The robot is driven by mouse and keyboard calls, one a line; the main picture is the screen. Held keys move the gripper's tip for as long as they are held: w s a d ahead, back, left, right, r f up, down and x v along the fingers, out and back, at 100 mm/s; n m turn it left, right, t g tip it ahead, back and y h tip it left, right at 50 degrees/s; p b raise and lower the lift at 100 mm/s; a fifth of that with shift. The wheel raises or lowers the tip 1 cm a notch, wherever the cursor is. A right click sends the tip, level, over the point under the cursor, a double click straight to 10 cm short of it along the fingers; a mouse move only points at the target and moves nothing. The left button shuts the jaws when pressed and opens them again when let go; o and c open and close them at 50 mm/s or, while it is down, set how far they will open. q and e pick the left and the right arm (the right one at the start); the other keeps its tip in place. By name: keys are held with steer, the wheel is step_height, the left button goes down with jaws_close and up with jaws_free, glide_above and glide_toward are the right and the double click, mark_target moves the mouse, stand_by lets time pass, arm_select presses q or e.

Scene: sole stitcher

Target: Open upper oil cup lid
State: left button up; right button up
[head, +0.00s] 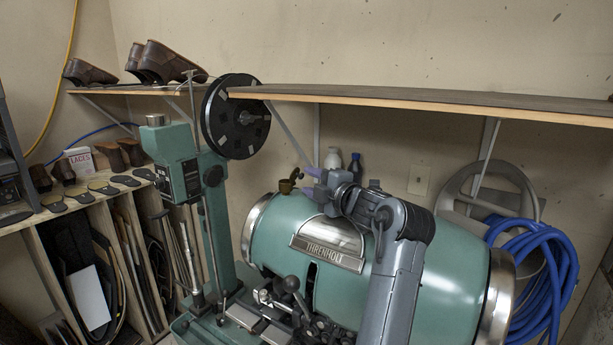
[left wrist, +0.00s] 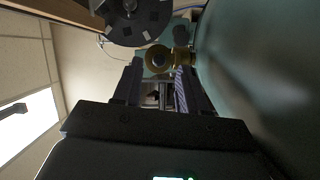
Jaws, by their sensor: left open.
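The brass upper oil cup (head: 286,187) sits on top of the green drum (head: 420,255), near its left end. In the left wrist view, the cup (left wrist: 183,59) stands out from the green surface. A round brass lid (left wrist: 158,58) with a dark centre faces the camera; it looks raised from the cup, on edge. My left gripper (head: 312,181) is open just right of the cup in the head view, its fingers pointing at it. In the left wrist view, the lid shows beyond the gap between the fingers (left wrist: 158,80). Contact cannot be told. My right gripper is not in view.
A black reel (head: 236,116) on the green stitcher column (head: 217,225) stands left of the cup. A wooden shelf (head: 420,100) runs above the drum. A blue hose (head: 540,270) hangs at right.

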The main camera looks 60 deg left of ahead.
arm_select(q)
steer(key=shift+s+a, duration=0.1)
steer(key=shift+a, duration=1.3)
